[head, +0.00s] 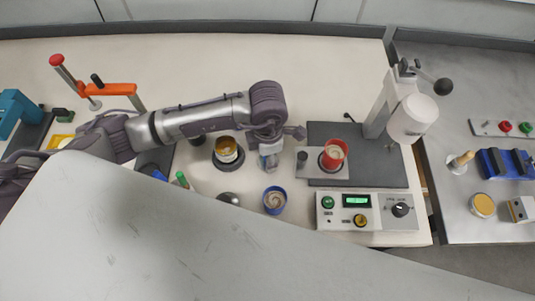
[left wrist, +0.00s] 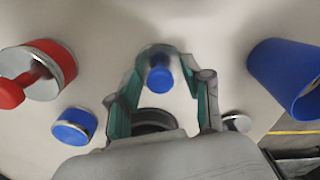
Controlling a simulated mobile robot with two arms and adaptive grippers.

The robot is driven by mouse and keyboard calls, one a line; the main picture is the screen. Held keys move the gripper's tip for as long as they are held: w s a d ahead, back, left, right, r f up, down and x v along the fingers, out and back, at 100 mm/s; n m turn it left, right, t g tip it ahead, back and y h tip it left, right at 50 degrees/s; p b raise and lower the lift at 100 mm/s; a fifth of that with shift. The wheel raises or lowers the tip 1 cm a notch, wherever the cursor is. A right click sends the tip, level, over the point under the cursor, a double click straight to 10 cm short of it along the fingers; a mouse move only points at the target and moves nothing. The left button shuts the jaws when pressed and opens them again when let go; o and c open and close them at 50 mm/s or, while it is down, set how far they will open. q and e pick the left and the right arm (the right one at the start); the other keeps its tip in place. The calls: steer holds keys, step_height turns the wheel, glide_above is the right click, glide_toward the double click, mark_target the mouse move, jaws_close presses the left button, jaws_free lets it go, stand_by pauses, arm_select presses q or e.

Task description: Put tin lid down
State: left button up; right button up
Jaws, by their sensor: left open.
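My left gripper (head: 268,160) is over the middle of the cream table, between the tins. In the left wrist view the gripper (left wrist: 162,68) is open, with a finger on each side of a small round piece with a blue knob (left wrist: 160,79). This looks like the tin lid; I cannot tell whether the fingers touch it. A blue tin (head: 275,201) stands open in front of the gripper. My right gripper is not in view.
The press (head: 408,118) and its control box (head: 366,210) stand on the right. An orange clamp (head: 108,89) is at the far left. A blue vise (head: 500,163) sits on the grey bench. The back of the cream table is clear.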

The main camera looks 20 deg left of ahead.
arm_select(q)
steer(key=shift+r, duration=0.3)
step_height(320, 180, up, 12)
steer(key=b, duration=0.2)
steer(key=shift+f, duration=0.15)
